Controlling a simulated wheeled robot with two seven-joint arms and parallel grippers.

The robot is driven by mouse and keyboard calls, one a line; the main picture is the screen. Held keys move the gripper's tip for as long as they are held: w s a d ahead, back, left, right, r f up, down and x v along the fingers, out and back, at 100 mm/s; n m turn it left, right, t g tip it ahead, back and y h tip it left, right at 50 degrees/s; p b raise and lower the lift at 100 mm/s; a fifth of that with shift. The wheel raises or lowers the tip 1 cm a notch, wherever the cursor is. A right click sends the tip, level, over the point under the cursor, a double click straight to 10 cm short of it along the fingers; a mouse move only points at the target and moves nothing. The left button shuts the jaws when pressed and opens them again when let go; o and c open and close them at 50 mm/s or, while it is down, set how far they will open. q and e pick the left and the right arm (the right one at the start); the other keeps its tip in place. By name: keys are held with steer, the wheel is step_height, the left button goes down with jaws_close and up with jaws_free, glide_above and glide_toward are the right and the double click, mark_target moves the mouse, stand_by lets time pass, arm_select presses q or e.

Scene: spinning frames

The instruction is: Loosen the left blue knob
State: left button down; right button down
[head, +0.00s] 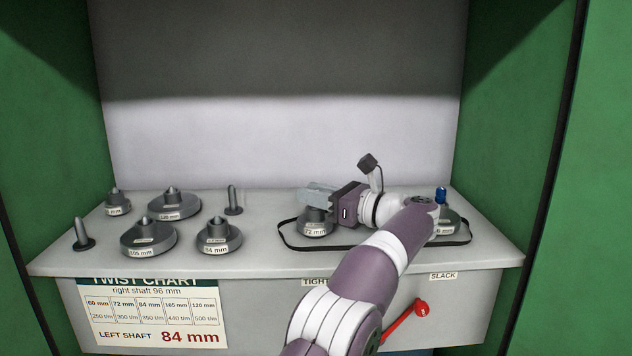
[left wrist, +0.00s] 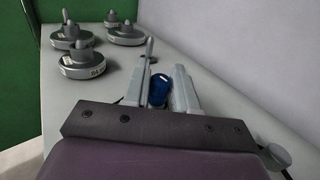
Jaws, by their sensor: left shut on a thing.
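My left gripper (head: 318,192) reaches in over the 72 mm wheel (head: 312,229) on the left shaft. In the left wrist view my left gripper (left wrist: 160,88) has its two grey fingers on either side of the left blue knob (left wrist: 157,92), shut on it. In the head view that knob is hidden by the gripper. A second blue knob (head: 441,194) stands upright on the right wheel (head: 449,222), which is partly hidden by my arm. My right gripper is in neither view.
A black belt (head: 290,243) loops around both wheels. Loose wheels, such as the 84 mm wheel (head: 219,237), and two bare pegs stand on the left of the grey bench (head: 265,262). A red lever (head: 421,308) is on the front, below the SLACK label (head: 443,275). Green walls flank the bench.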

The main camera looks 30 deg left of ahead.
arm_select(q)
steer(key=shift+g, duration=0.3)
steer(key=c, duration=1)
jaws_free()
steer(key=shift+a, duration=0.15)
steer(key=shift+c, duration=0.2)
steer(key=d+p, duration=0.5)
steer(key=d, duration=0.7)
steer(key=shift+s+r, duration=0.1)
steer(key=shift+s, duration=0.05)
steer(key=shift+d, duration=0.4)
steer(key=shift+s+f, duration=0.1)
steer(key=shift+f, duration=0.1)
